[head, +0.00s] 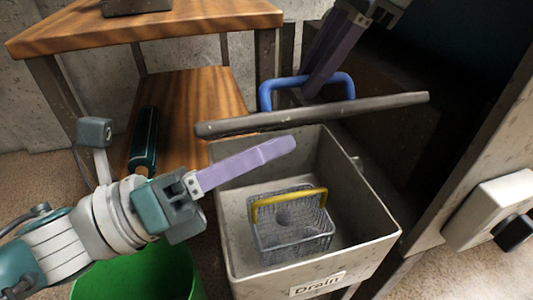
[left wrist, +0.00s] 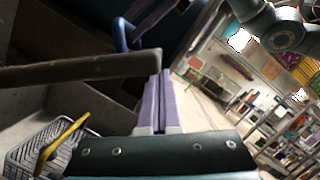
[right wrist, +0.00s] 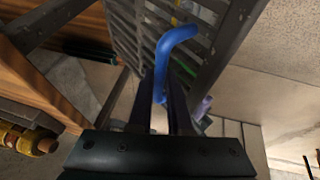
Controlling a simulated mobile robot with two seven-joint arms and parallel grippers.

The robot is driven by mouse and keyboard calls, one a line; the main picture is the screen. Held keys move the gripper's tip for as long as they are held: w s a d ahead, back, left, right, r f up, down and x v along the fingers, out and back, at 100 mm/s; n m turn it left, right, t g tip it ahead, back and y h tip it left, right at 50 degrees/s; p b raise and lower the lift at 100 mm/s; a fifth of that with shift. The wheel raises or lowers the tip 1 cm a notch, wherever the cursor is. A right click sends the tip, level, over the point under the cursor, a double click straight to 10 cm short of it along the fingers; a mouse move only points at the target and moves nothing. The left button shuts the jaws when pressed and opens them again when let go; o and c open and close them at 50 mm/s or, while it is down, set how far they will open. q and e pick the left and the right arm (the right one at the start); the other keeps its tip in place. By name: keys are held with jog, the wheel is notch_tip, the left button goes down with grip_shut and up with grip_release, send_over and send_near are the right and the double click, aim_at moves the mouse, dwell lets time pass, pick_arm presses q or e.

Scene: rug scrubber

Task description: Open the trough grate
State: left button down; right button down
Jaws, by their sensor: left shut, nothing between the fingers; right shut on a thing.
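The trough (head: 375,225) is a grey box with a "Drain" label on its front. Its grate (head: 320,113) is lifted and seen nearly edge-on above the back of the trough. The grate's slats (right wrist: 195,45) show in the right wrist view. My right gripper (head: 310,92) is shut on the grate's blue handle (head: 267,92); the handle also runs between its fingers in the right wrist view (right wrist: 165,60). My left gripper (head: 288,147) is shut and empty, over the trough's left part, below the grate in the head view. The left wrist view shows the grate's dark edge (left wrist: 70,72) near its fingers.
A wire basket (head: 290,240) with a yellow handle (head: 290,197) sits inside the trough. A green bucket (head: 150,275) stands left of the trough, under my left arm. A wooden table (head: 190,20) with a lower shelf (head: 195,95) is behind, holding a dark green bottle-like object (head: 143,140).

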pick_arm(q)
jog(key=shift+w+a+r, duration=0.25)
jog(key=shift+w+r, duration=0.4)
jog(key=shift+r, duration=0.15)
pick_arm(e)
jog(key=shift+w+f, duration=0.1)
jog(key=shift+f, duration=0.1)
jog(key=c, duration=1.2)
grip_release()
pick_arm(q)
jog(key=shift+w, duration=0.15)
pick_arm(e)
jog(key=o, duration=0.4)
jog(key=shift+r, duration=0.15)
jog(key=shift+c, duration=0.2)
pick_arm(q)
jog(key=shift+r, duration=0.1)
